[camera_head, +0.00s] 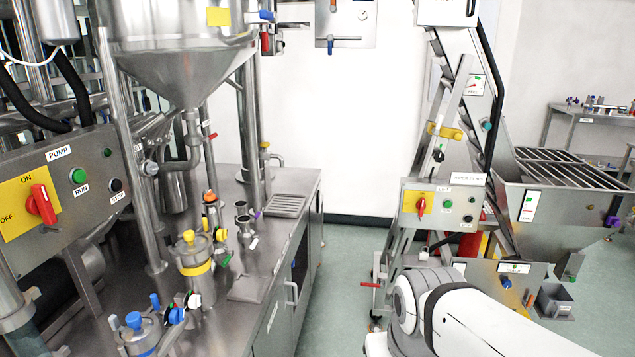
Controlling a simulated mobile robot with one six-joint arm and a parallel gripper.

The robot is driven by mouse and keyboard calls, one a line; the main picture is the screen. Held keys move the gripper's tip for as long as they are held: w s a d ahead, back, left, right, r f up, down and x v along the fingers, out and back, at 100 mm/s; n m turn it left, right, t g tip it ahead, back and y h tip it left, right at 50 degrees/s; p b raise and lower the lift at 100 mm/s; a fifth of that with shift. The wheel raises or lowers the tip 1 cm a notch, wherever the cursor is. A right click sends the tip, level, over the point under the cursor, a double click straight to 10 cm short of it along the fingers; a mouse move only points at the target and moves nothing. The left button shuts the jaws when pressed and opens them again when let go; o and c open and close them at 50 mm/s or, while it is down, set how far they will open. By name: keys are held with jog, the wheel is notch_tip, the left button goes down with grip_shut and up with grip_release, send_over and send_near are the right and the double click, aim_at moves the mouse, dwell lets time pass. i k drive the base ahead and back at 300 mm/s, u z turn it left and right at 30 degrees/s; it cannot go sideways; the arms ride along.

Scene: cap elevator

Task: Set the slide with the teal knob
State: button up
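A small teal knob (487,126) shows on the side of the inclined steel cap elevator (462,90), right of the middle of the head view. A small white plate with a green mark and a red line (477,86) sits just above it. The slide itself is too small to make out, and I cannot tell its position. My white arm crosses the bottom right, in front of the elevator's base. My gripper is outside the view, so its state and distance from the knob do not show.
A control panel (443,207) with a red switch on yellow is below the knob. A yellow clamp (445,131) is to its left. A slatted steel hopper (575,200) stands right. A steel filling bench (215,290) fills the left. Open floor (337,270) lies between.

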aim_at(486, 123)
jog(key=z, duration=0.3)
jog(key=i, duration=1.45)
jog(key=z, duration=1.35)
jog(key=i, duration=0.85)
jog(key=z, duration=0.4)
jog(key=k, duration=0.45)
jog(key=z, duration=0.25)
jog(key=i, duration=0.45)
jog(key=u, duration=0.15)
